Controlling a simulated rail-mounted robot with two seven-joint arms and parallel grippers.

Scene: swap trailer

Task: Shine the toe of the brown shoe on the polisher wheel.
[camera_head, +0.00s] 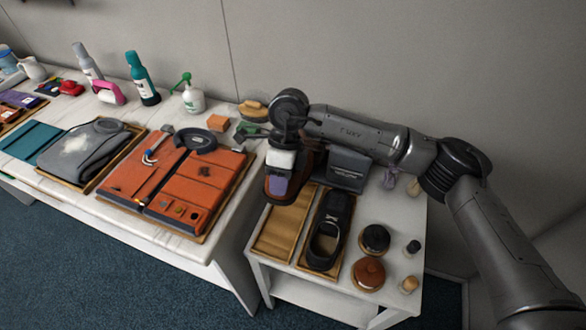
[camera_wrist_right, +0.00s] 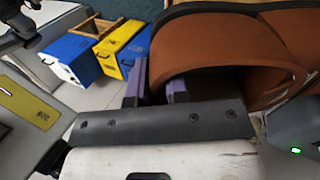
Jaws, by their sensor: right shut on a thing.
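My right gripper (camera_head: 279,178) is shut on the brown shoe (camera_head: 277,195) in the head view. It holds the shoe at the far left of the small white table, beside the dark polisher (camera_head: 349,168). The right wrist view shows the brown shoe (camera_wrist_right: 225,45) large, with the purple fingers of my right gripper (camera_wrist_right: 157,88) on the edge of its opening. The shoe's toe is hidden in the wrist view, and my arm covers much of it in the head view. I cannot make out the polisher wheel or whether the shoe touches it. My left gripper is not in view.
An empty wooden tray (camera_head: 283,231) lies beside a black shoe (camera_head: 327,240) on its tray. A black tin (camera_head: 375,238) and a brown tin (camera_head: 368,273) stand to the right. A long table on the left holds orange panels (camera_head: 150,178), bottles and brushes.

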